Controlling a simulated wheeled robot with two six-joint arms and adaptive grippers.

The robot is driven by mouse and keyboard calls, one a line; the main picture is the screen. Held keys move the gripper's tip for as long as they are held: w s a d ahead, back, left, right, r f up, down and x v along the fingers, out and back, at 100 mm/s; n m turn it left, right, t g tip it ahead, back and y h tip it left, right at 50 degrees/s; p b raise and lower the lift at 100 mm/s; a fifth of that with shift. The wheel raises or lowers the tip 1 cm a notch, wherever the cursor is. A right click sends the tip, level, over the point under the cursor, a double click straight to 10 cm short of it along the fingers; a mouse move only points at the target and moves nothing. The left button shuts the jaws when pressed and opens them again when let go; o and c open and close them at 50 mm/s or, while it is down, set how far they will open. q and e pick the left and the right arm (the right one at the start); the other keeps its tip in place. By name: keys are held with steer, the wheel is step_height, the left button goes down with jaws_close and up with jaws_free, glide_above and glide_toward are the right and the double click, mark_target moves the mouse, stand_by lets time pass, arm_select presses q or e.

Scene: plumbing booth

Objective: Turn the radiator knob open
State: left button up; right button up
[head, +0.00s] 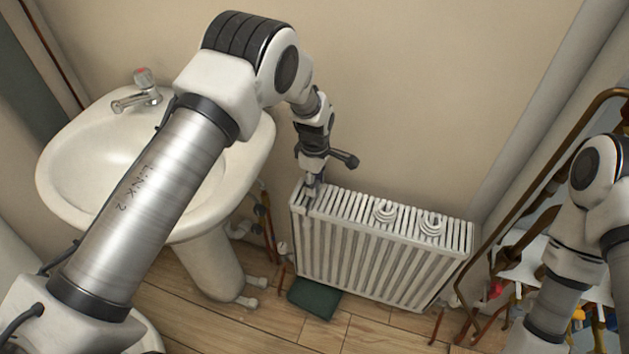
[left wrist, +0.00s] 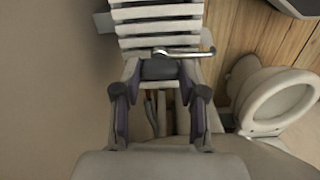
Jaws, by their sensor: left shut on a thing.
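The white radiator (head: 380,255) stands against the wall in the head view, with its slatted top also showing in the left wrist view (left wrist: 158,14). The radiator knob (left wrist: 160,69) is a dark grey cylinder at the radiator's near end in the left wrist view, with a thin metal bar beside it. My left gripper (left wrist: 160,72) has a finger on each side of the knob and is shut on it. In the head view my left gripper (head: 312,188) points down at the radiator's left end and hides the knob. My right gripper is out of view; only its arm shows at the right.
A white sink (head: 65,165) with a tap (head: 137,100) stands left of the radiator. Two white coiled items (head: 385,211) (head: 432,224) lie on the radiator top. A dark green box (head: 315,299) lies on the floor in front. Copper pipes (head: 535,215) are at the right.

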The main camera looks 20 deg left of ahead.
arm_select(q)
steer(key=o, duration=1.1)
steer(key=shift+d, duration=0.1)
steer(key=shift+o, duration=0.2)
step_height(320, 180, up, 12)
